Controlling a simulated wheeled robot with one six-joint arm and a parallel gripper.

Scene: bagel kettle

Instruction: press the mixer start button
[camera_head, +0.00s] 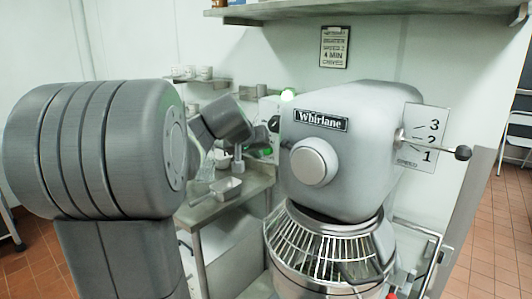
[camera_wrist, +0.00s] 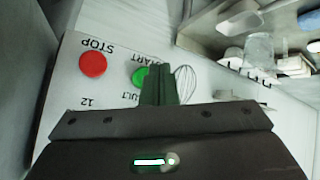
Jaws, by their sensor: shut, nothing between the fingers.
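The mixer (camera_head: 350,140) is a large grey machine marked "Whirlane", with a control panel (camera_head: 268,108) on its left side. In the wrist view the panel (camera_wrist: 75,95) carries the green START button (camera_wrist: 137,78) and the red STOP button (camera_wrist: 92,64). My gripper (camera_wrist: 159,72) is shut and empty. Its fingertips overlap the right part of the green button in the wrist view; I cannot tell whether they touch it. In the head view my arm hides much of the panel, and the fingertips are hard to make out.
A wire bowl guard (camera_head: 325,245) sits below the mixer head. A speed lever (camera_head: 462,153) sticks out at the right. A steel table (camera_head: 205,212) with a metal scoop (camera_head: 225,186) stands behind my arm.

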